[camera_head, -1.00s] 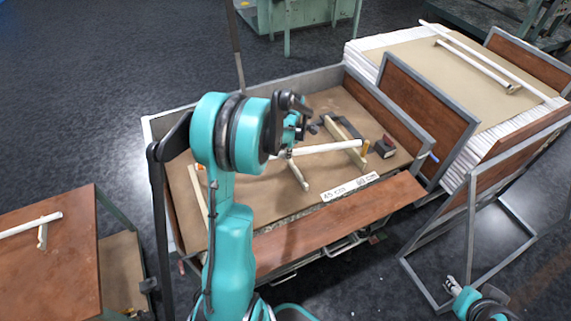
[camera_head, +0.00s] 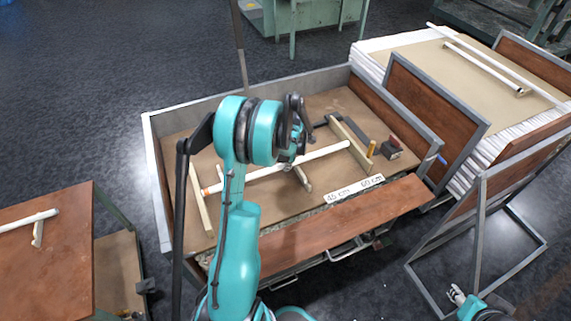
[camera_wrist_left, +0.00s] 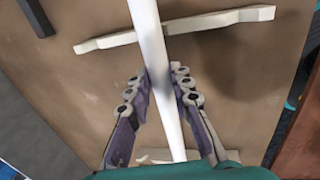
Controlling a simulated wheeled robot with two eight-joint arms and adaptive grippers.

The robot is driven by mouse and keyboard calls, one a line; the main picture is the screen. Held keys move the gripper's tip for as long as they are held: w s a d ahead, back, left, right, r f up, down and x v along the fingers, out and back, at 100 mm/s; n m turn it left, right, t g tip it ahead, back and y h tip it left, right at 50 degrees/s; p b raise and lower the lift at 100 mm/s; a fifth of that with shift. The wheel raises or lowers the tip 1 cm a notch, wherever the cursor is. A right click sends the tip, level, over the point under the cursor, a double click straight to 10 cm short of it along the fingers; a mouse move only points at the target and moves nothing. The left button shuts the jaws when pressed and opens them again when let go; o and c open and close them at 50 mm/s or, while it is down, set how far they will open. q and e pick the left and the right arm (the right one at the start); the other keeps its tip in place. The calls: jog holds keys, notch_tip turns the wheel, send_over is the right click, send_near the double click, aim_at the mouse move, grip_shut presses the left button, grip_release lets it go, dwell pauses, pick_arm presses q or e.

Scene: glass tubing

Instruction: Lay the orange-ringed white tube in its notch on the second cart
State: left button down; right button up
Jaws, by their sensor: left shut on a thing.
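The white tube (camera_head: 325,155) spans the tray of the cart (camera_head: 150,165) with the length labels, slanting up to the right. Its orange ring (camera_head: 206,191) shows near its left end, by the left wooden support (camera_head: 199,215). Its right end is near the right wooden support (camera_head: 350,138). My left gripper (camera_head: 296,152) is shut on the tube; in the left wrist view the fingers (camera_wrist_left: 163,88) sit on both sides of it. A notched cross-piece (camera_wrist_left: 205,22) lies behind the tube there. I cannot tell whether the tube touches the supports. My right gripper (camera_head: 457,293) shows small at the bottom right.
A short middle support (camera_head: 303,180) lies under the tube. A yellow piece (camera_head: 371,149) and a dark red block (camera_head: 391,147) are at the tray's right. Another cart (camera_head: 45,245) with a white tube is at left. A stack with tubes (camera_head: 440,60) stands at upper right.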

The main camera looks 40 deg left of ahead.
pick_arm(q)
jog(key=shift+r, duration=0.1)
jog(key=shift+f+b, duration=0.6)
jog(key=c, duration=1.3)
grip_release()
jog(key=shift+c, duration=0.2)
jog(key=shift+r, duration=0.15)
